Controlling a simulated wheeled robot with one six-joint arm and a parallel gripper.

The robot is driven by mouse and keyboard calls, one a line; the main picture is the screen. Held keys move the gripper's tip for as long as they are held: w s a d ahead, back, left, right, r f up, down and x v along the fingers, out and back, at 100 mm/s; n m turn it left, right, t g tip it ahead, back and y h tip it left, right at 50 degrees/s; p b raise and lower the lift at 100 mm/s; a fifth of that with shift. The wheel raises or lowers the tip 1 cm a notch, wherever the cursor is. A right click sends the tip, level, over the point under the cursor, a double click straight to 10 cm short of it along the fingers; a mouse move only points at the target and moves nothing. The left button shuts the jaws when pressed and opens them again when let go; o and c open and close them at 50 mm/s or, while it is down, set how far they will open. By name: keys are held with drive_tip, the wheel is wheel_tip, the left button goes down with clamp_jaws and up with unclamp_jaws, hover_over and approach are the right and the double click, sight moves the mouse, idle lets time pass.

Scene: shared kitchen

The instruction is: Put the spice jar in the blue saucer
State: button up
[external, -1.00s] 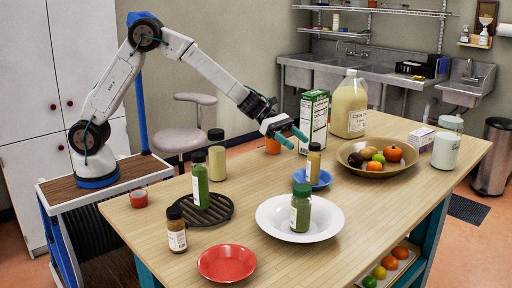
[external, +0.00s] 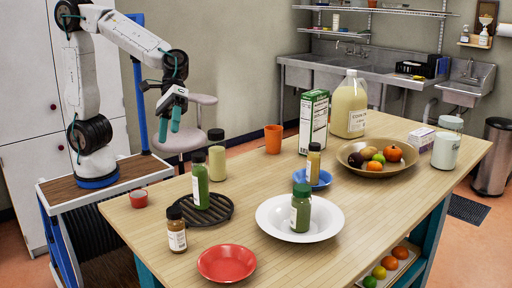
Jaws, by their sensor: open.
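The blue saucer (external: 326,180) lies on the wooden table, behind the white bowl. Another small jar, dark-lidded with brown contents and a white label (external: 176,232), stands upright at the table's front left. Which of the two is called the spice jar is not shown by readable labels. My gripper (external: 170,130) is open and empty, pointing down in the air beyond the table's left back edge, far from both jars.
A white bowl (external: 268,228) holds a green-lidded jar (external: 301,212). A green bottle (external: 200,182) stands on a black trivet (external: 219,212). A red plate (external: 227,263), orange cup (external: 273,139), green-white carton (external: 313,122) and fruit bowl (external: 348,163) are also on the table.

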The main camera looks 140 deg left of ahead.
drive_tip(key=s+d+f+m+g+y, duration=0.1)
drive_tip(key=s+d+m+g, duration=0.1)
drive_tip(key=s+d+m, duration=0.45)
drive_tip(key=s+d+m+g+y, duration=0.15)
drive_tip(key=s+d+m, duration=0.25)
drive_tip(key=s, duration=0.6)
drive_tip(key=s+a+f+m+g+y, duration=0.1)
drive_tip(key=s+m, duration=0.5)
drive_tip(key=s, duration=0.6)
wheel_tip(320, 180, down, 2)
drive_tip(key=g+y, duration=0.1)
drive_tip(key=y, duration=0.1)
drive_tip(key=shift+s+a+f+m+y, duration=0.15)
drive_tip(key=shift+a+m+y, duration=0.1)
drive_tip(key=shift+m+y, duration=0.1)
